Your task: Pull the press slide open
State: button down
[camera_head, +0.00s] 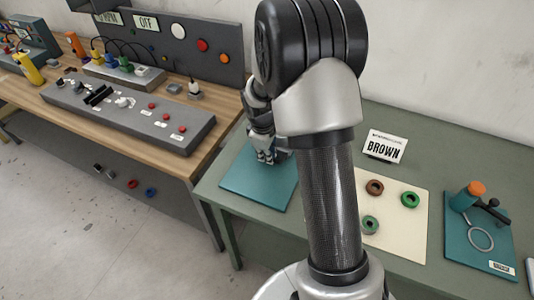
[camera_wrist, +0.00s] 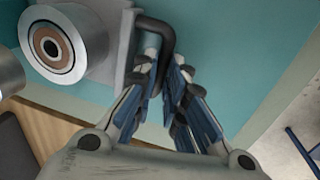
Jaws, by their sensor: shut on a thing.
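In the wrist view, the press slide shows as a pale grey block (camera_wrist: 116,45) with a black bent handle (camera_wrist: 165,35). My gripper (camera_wrist: 166,75) is shut on the handle, with one finger on each side of it. A silver cylinder (camera_wrist: 90,32) beside the block has a brown ring (camera_wrist: 52,48) in its end face. In the head view, my gripper (camera_head: 268,157) is low over the teal plate (camera_head: 250,190) on the green table. My arm hides much of the press there, so how far the slide stands open cannot be told.
A cream mat (camera_head: 400,235) holds a brown ring (camera_head: 375,187) and two green rings (camera_head: 410,199). A BROWN sign (camera_head: 385,147) stands behind it. A teal board (camera_head: 463,245) with an orange-topped tool is at right. A wooden bench (camera_head: 150,158) with a control panel (camera_head: 130,115) is at left.

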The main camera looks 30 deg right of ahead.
jog(key=s+a, duration=0.2)
jog(key=a, duration=0.1)
jog(key=s+a+b, duration=0.1)
jog(key=s+a, duration=0.4)
jog(key=a, duration=0.1)
jog(key=shift+s+a+b, duration=0.2)
jog(key=shift+a+b, duration=0.1)
jog(key=c, duration=1.7)
grip_release()
jog(key=shift+o, duration=0.2)
jog(key=shift+r, duration=0.1)
notch_tip(320, 180, up, 12)
jog(key=s+a, duration=0.1)
jog(key=shift+s+a, duration=0.15)
jog(key=shift+a, duration=0.15)
jog(key=shift+f, duration=0.2)
